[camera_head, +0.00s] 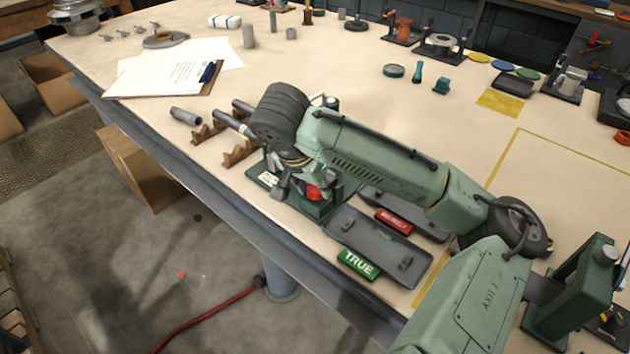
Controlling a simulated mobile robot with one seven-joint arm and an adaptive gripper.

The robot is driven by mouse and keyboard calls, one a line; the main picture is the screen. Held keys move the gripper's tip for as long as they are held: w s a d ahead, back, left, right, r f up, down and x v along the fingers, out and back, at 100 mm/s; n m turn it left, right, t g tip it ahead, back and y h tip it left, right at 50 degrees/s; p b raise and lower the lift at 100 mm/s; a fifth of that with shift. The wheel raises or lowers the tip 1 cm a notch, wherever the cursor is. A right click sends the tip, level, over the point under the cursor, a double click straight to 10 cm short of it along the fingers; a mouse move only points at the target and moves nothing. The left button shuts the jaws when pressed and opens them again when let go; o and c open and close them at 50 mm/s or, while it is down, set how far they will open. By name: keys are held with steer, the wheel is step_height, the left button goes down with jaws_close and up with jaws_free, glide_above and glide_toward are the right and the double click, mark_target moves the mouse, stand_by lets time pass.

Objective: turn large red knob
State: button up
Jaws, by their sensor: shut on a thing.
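The large red knob (314,193) shows as a red patch under the end of my arm, on a green fixture (318,211) near the table's front edge. My gripper (300,189) is lowered over the fixture and shut on the red knob. Its fingers are small and mostly covered by the wrist, so the exact contact is hard to see. Part of the knob is hidden by the gripper.
Two dark casing trays (365,238) lie right of the fixture, with a red label block (394,221) and a green TRUE block (358,264). Wooden cradles (240,152) hold cylinders at left. A clipboard (165,78) lies farther back.

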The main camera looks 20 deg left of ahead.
steer(key=shift+m, duration=0.4)
steer(key=o, duration=1.1)
steer(key=shift+o, duration=0.2)
steer(key=v, duration=1.2)
steer(key=shift+a, duration=0.2)
steer(key=shift+w, duration=0.1)
